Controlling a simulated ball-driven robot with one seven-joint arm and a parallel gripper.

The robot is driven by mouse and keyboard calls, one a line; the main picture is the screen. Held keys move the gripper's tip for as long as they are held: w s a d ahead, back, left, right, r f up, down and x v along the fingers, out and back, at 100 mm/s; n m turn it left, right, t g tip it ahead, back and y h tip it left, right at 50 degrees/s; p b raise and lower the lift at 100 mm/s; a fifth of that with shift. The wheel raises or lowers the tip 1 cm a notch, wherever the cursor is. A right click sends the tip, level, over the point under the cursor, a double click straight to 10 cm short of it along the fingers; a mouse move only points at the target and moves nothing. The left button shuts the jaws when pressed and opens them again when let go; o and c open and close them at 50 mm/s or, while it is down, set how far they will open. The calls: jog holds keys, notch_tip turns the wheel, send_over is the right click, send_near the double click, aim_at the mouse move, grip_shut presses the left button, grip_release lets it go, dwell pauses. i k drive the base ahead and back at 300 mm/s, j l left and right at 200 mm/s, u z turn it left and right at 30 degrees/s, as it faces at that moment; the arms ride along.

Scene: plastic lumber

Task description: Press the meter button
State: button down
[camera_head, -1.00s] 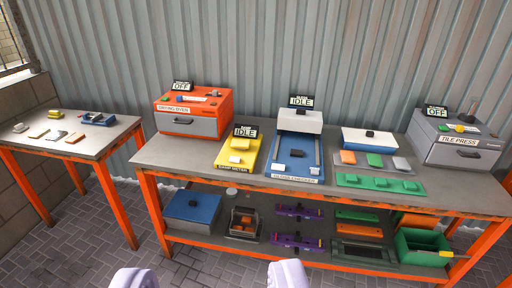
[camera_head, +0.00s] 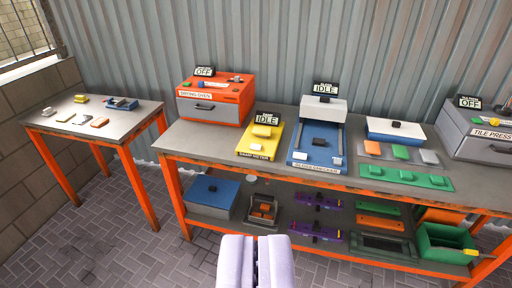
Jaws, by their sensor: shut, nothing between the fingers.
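The yellow damp meter (camera_head: 247,150) stands on the long workbench, between the orange drying oven and the blue machine. Its small display (camera_head: 267,118) reads IDLE. A pale yellow block (camera_head: 262,131) sits on its upper part and a white piece (camera_head: 258,145) lower down; I cannot tell which of them is the button. My gripper (camera_head: 256,240) shows at the bottom middle, its two pale lilac fingers together and empty. It is apart from the meter, which appears above it in the picture.
The orange drying oven (camera_head: 213,107) is left of the meter, its display reading OFF. The blue machine (camera_head: 316,158) is close on the right. Coloured tiles and the grey tile press (camera_head: 480,133) are farther right. A side table (camera_head: 60,118) stands left. Paved floor lies in front.

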aim_at(254, 146)
jog(key=i+z, duration=0.1)
jog(key=i, duration=0.55)
jog(key=i+j+z, duration=0.1)
jog(key=i, duration=0.55)
jog(key=i+j+z, duration=0.15)
jog(key=i, duration=0.5)
jog(key=i+j+z, duration=0.1)
jog(key=i, duration=0.5)
